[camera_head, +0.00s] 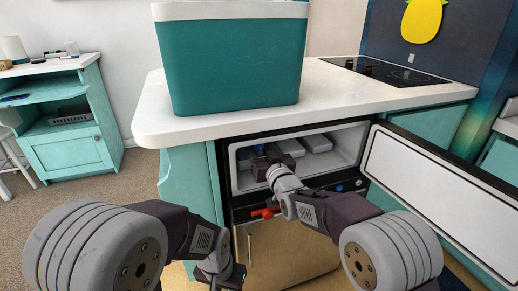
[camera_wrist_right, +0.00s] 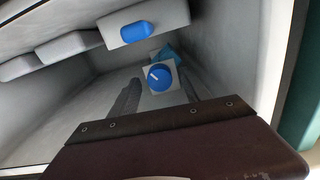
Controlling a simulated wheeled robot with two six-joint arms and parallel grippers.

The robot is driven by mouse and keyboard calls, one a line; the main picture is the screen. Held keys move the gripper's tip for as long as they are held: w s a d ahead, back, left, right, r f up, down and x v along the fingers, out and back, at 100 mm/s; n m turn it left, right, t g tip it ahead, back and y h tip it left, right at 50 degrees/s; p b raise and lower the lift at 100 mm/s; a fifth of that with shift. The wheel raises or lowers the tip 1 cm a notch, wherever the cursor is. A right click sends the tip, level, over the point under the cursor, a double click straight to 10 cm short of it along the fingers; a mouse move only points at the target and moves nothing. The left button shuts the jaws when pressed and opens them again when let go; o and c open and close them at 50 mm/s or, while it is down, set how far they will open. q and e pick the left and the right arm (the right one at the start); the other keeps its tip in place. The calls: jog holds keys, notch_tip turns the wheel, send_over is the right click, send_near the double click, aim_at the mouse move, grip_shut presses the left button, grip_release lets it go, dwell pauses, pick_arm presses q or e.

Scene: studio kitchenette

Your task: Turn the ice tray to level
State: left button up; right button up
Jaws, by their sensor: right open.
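A blue round knob (camera_wrist_right: 159,77) with a short white mark sits on a pale square block deep in the freezer compartment (camera_head: 235,180). A blue angular piece (camera_wrist_right: 166,52), possibly the ice tray, shows behind the knob and looks tilted; most of it is hidden. My right gripper (camera_wrist_right: 161,88) is open, with one finger on each side of the knob; contact cannot be told. In the head view the right gripper (camera_head: 272,166) reaches into the left part of the compartment. My left arm's end (camera_head: 222,272) hangs low before the cabinet, its fingers not clear.
A pale box with a blue end (camera_wrist_right: 127,34) and other pale boxes (camera_wrist_right: 68,48) lie beside the knob. The freezer door (camera_head: 440,195) stands open at right. A teal cooler (camera_head: 235,65) stands on the counter (camera_head: 330,98) above. A red piece (camera_head: 265,212) sticks out below the compartment.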

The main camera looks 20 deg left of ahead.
jog(key=shift+x, duration=1.05)
grip_shut()
